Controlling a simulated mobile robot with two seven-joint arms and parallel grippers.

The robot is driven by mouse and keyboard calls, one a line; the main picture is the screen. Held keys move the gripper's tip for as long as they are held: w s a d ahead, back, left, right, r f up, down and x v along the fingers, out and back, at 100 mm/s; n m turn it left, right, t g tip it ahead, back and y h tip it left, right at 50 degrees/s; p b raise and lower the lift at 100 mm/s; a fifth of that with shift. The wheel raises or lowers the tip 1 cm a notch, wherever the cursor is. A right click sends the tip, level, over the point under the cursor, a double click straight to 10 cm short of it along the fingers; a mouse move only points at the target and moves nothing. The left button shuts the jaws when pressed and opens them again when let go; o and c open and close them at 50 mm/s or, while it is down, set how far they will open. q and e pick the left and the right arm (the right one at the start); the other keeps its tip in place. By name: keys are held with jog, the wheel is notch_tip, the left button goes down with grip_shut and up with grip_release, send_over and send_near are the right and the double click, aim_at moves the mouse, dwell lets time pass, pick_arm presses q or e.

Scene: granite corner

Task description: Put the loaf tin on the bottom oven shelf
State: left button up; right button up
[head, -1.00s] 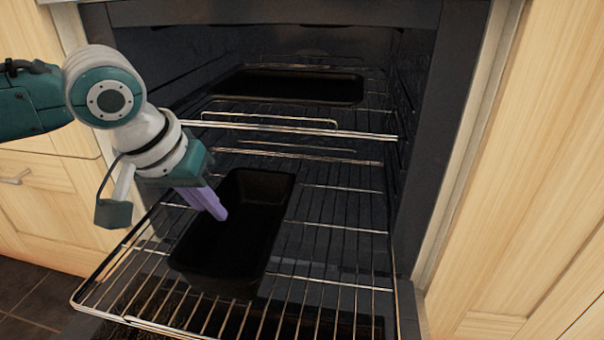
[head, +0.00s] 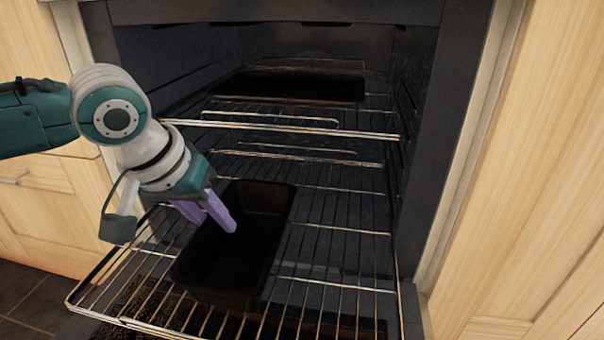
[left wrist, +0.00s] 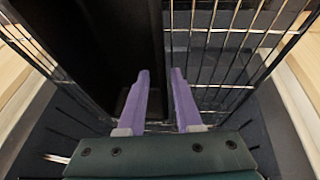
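The loaf tin (head: 238,265) is black and rectangular. It sits on the pulled-out lower wire shelf (head: 340,284) in the head view, long side running into the oven. It fills the upper left of the left wrist view (left wrist: 110,45). My left gripper (head: 215,225) is open, its purple fingers apart at the tin's left long wall, one finger inside the tin and one outside. Both fingers also show in the left wrist view (left wrist: 158,80), with the tin's edge between them. My right gripper is not in view.
A higher oven shelf (head: 280,127) carries a dark tray (head: 300,87) further back. The lower shelf is bare right of the tin. Wooden cabinet fronts (head: 530,200) flank the oven. Dark floor tiles show at lower left.

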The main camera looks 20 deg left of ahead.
pick_arm(q)
jog(key=p+v, duration=0.8)
jog(key=v, duration=0.4)
jog(key=s+d+f+m+h, duration=0.15)
jog(key=s+d+m, duration=0.35)
jog(key=s+d, duration=0.55)
jog(key=s+g+y, duration=0.1)
jog(key=s, duration=0.5)
jog(key=shift+s+a+f+y, duration=0.15)
jog(key=shift+a+f+y, duration=0.05)
jog(key=shift+a+y, duration=0.2)
